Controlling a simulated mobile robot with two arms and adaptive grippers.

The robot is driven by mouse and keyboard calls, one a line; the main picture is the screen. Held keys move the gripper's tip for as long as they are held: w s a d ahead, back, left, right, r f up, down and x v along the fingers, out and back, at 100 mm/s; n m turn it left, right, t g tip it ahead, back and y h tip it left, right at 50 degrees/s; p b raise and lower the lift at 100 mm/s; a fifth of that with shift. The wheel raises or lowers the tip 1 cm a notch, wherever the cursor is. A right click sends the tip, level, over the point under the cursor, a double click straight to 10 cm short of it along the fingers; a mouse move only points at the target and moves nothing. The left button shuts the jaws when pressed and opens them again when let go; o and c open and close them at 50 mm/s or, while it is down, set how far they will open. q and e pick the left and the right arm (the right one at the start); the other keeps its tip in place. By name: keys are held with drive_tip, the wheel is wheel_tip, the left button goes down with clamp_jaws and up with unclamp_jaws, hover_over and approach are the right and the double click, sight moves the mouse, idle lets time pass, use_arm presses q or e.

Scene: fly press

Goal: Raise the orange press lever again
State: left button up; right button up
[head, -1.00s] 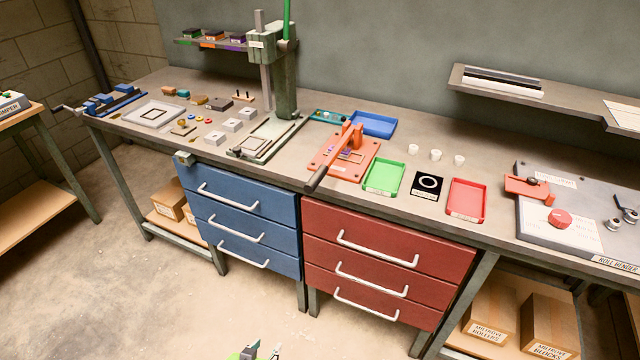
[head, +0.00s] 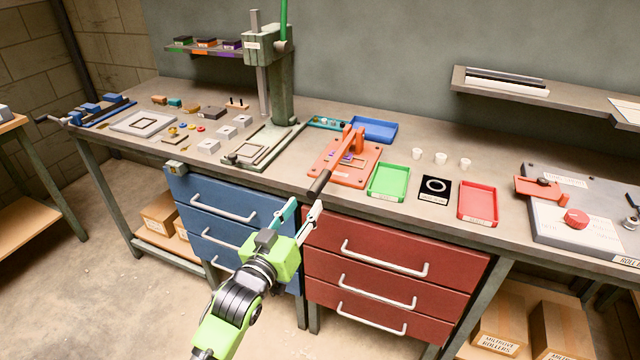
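The orange press (head: 341,168) stands on the workbench, right of the tall green press column. Its orange lever (head: 334,163) slants down toward the bench's front edge and ends in a dark handle (head: 319,182). The lever is in a low position. My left gripper (head: 303,208) is in front of the bench edge, just below and slightly left of the dark handle. Its two fingers are spread apart with nothing between them. It appears apart from the handle. My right gripper is not in view.
A green tray (head: 407,183), a black ring card (head: 435,188) and a red tray (head: 495,204) lie right of the press. A blue tray (head: 391,130) is behind it. Blue drawers (head: 215,197) and red drawers (head: 430,246) with white handles are under the bench front.

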sight(320, 184)
use_arm(q)
drive_tip(key=x, duration=1)
drive_tip(key=shift+w+d+f+p, duration=0.1)
drive_tip(key=shift+w+p, duration=0.15)
drive_tip(key=shift+p, duration=0.1)
clamp_jaws()
